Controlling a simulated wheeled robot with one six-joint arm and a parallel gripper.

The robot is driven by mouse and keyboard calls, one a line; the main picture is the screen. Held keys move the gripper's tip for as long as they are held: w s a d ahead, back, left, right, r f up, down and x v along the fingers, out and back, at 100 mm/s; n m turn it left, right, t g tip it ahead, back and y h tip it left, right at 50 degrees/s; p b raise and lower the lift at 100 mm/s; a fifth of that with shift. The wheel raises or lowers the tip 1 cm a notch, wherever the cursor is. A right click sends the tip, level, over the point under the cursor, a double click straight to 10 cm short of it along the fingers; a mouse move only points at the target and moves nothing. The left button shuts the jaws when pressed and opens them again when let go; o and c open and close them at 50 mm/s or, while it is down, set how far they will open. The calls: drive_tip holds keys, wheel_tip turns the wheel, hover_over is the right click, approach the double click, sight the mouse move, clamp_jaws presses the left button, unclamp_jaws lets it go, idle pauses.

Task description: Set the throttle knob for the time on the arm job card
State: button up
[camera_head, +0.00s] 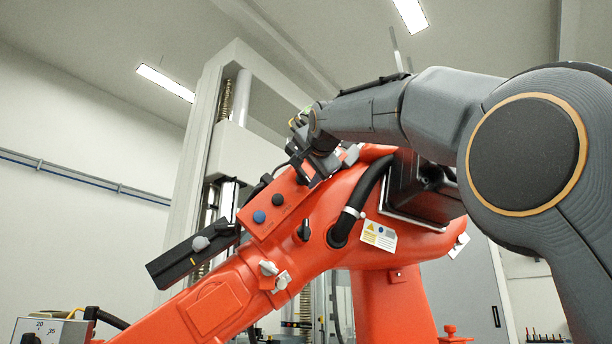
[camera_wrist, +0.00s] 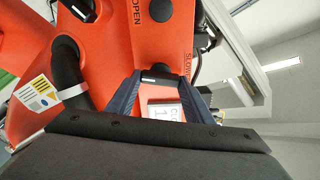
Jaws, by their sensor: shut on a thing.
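In the wrist view my gripper (camera_wrist: 160,77) has its blue fingers on either side of a small black knob with a white mark (camera_wrist: 156,72), shut on it. The knob sits on the orange arm panel, with lettering like "SLOW" beside it, and I take it for the throttle knob. A white card or display (camera_wrist: 164,112) with a "1" lies between the fingers, its upper text too small to read. In the head view my gripper (camera_head: 312,168) reaches the top end of the orange panel (camera_head: 262,236) and hides the knob.
A blue knob (camera_head: 259,216) and a black knob (camera_head: 277,199) sit lower on the panel. A card with a yellow triangle (camera_head: 380,236) hangs by a black hose, its text unreadable. A black bar (camera_head: 190,255) projects at left. A tall pale frame (camera_head: 194,150) stands behind.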

drive_tip(key=shift+m, duration=0.5)
drive_tip(key=o, duration=1.1)
drive_tip(key=shift+c, duration=0.2)
drive_tip(key=shift+s+d, duration=0.1)
drive_tip(key=b+v, duration=0.3)
drive_tip(key=v, duration=0.4)
drive_tip(key=shift+s+b, duration=0.3)
drive_tip(key=shift+d, duration=0.1)
